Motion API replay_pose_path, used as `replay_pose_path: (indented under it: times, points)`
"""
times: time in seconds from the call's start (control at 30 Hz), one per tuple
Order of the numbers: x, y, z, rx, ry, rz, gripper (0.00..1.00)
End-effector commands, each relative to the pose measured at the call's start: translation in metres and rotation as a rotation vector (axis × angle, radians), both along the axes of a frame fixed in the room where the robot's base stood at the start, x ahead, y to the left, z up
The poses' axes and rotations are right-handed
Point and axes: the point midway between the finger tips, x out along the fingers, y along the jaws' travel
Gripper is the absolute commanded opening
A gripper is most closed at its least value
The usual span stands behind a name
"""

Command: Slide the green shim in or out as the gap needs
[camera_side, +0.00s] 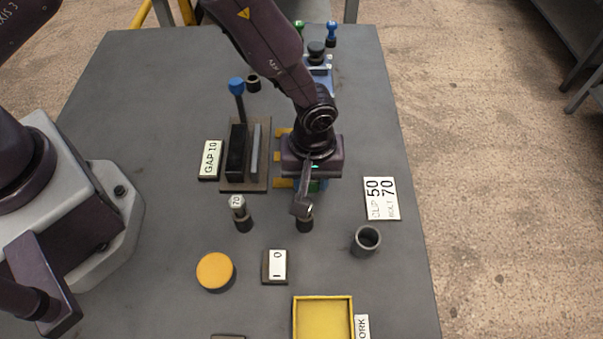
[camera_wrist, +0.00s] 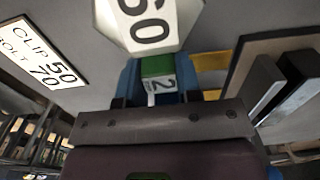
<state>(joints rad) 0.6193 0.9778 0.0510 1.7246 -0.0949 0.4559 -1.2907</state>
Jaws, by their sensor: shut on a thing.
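The green shim (camera_wrist: 158,68), marked with a 2, sits between the blue sides (camera_wrist: 130,78) in the wrist view. My gripper (camera_side: 312,180) is low over the table, right of the gap board, and my gripper is shut on the shim. The side view shows only a bit of green under my gripper; the arm hides the rest. The gap board (camera_side: 262,183) carries a black block (camera_side: 236,152) and a grey block (camera_side: 255,150) with a narrow gap between. A sign reading GAP 10 (camera_side: 210,159) stands at its left.
A grey cup (camera_side: 366,241), yellow disc (camera_side: 215,272), yellow tray (camera_side: 323,299) and CLIP 50 BOLT 70 sign (camera_side: 381,198) lie around. A blue-knobbed lever (camera_side: 236,86) rises behind the board.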

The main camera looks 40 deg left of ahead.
Motion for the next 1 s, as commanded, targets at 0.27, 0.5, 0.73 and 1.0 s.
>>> replay_pose_path:
  times: [0.27,0.5,0.73,1.0]
  points:
    - [0.005,-0.005,0.001,-0.014,-0.02,0.0,0.43]
    - [0.004,-0.004,0.002,-0.012,-0.016,0.0,0.43]
    - [0.005,-0.004,0.027,-0.013,-0.019,-0.002,0.43]
    - [0.004,-0.004,0.087,-0.015,-0.021,-0.001,0.43]
